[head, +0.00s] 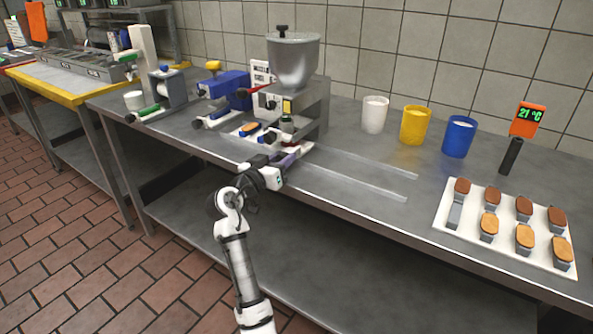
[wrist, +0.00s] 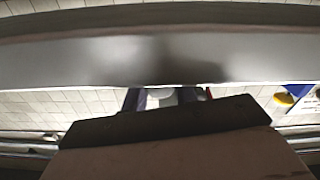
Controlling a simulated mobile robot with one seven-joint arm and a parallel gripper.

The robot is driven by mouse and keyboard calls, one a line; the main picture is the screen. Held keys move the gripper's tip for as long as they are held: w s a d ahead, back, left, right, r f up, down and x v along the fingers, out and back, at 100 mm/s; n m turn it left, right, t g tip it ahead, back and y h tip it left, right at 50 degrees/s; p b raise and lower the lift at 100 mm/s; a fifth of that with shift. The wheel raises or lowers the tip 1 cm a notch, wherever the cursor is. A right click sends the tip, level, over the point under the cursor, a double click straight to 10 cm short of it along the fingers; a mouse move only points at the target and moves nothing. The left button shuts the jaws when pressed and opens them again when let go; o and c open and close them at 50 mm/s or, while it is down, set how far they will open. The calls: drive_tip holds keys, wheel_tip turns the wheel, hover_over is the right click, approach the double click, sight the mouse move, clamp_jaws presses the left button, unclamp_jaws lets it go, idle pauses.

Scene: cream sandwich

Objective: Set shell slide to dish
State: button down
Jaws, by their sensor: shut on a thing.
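A steel filling machine (head: 293,55) with a funnel hopper stands on the counter at the middle of the head view. At its foot is a white base (head: 237,131) with a tan shell (head: 250,128) on its left part. My gripper (head: 288,160) is at the front of this base, low over the counter edge. It is shut on what looks like the handle of the slide, mostly hidden by the fingers. In the wrist view a wide grey bar (wrist: 100,60) and a dark block (wrist: 165,118) fill the middle, so the grip itself is hard to make out. I cannot make out a dish under the nozzle.
White (head: 374,115), yellow (head: 414,125) and blue (head: 458,137) cups stand at the back right. A white tray (head: 447,228) holds several brown and tan shells on grey holders. A blue device (head: 225,85) stands left of the machine.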

drive_tip(key=shift+w+a+r, duration=0.2)
drive_tip(key=shift+w+a, duration=0.05)
drive_tip(key=shift+a, duration=0.15)
drive_tip(key=c, duration=1.5)
unclamp_jaws()
drive_tip(key=o, duration=0.4)
drive_tip(key=shift+w+f, duration=0.1)
drive_tip(key=shift+f, duration=0.05)
drive_tip(key=b+v, duration=0.2)
drive_tip(key=v, duration=1.2)
